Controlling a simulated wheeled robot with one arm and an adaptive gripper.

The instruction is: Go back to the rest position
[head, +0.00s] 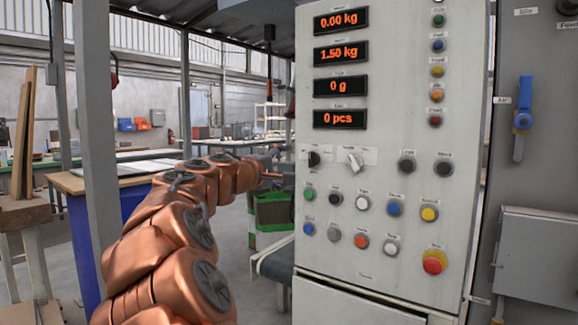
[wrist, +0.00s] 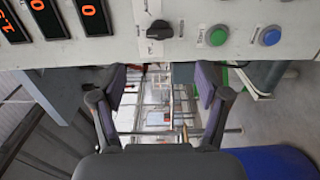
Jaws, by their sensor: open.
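My copper-coloured arm (head: 165,225) reaches up from the bottom of the head view toward the left edge of a grey control panel (head: 385,260). My gripper (wrist: 161,86) is open in the wrist view, its two dark fingers spread apart with nothing between them. In the head view the gripper is small and partly hard to make out beside the panel's left edge. In the wrist view a black knob (wrist: 160,29), a green button (wrist: 217,36) and a blue button (wrist: 269,36) lie beyond the fingertips, apart from them.
The panel carries red displays (head: 341,52), several buttons and a red mushroom button (head: 434,262). A blue lever valve (head: 523,120) is on the cabinet at right. A grey post (head: 96,130) and a workbench (head: 85,185) stand at left. A green-edged container (head: 272,210) stands behind.

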